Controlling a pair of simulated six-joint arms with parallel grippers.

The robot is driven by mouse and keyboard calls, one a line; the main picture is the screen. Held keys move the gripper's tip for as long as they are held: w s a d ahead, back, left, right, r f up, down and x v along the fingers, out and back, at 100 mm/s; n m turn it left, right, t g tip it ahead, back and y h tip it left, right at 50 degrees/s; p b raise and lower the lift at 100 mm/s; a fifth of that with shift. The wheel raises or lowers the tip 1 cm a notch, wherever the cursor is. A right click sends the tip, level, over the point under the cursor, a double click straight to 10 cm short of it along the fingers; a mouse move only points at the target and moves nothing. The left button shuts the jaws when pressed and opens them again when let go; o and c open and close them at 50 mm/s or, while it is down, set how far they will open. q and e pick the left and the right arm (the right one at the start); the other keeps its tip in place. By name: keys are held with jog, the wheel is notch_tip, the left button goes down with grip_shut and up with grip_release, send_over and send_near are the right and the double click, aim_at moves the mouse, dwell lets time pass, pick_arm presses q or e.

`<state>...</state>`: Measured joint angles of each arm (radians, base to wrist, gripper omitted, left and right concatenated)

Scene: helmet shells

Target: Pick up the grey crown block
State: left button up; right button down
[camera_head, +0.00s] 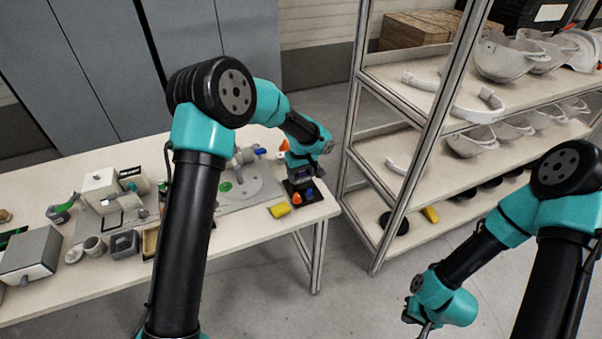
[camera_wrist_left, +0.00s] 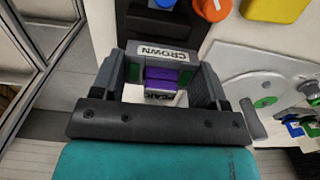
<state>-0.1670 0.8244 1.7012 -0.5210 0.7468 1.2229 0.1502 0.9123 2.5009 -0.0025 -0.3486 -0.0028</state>
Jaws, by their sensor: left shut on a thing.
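The grey crown block (camera_wrist_left: 190,52) carries a white label reading CROWN and shows between the fingers of my left gripper (camera_wrist_left: 162,82) in the left wrist view. My left gripper is shut on it; purple pieces and part of another printed label show just in front of it, between the fingers. In the head view my left gripper (camera_head: 301,172) is over the right end of the table, and the block is mostly hidden there. My right gripper (camera_head: 425,329) is low at the bottom of the head view, away from the table, its tips cut off by the edge.
A black tray (camera_head: 312,198) with orange and blue pieces lies at the table's right end, beside a yellow block (camera_head: 279,210). A grey plate with a disc (camera_head: 240,190) is left of it. A shelf rack (camera_head: 384,85) with white shells stands close on the right.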

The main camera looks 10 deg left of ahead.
pick_arm(q)
jog(key=s+d, duration=0.1)
jog(key=s, duration=0.3)
jog(key=s+d+r, duration=0.1)
jog(key=s, duration=0.4)
jog(key=s+d, duration=0.1)
jog(key=s, duration=0.3)
jog(key=shift+s+d+r, duration=0.15)
jog(key=shift+s+d, duration=0.15)
jog(key=shift+s, duration=0.1)
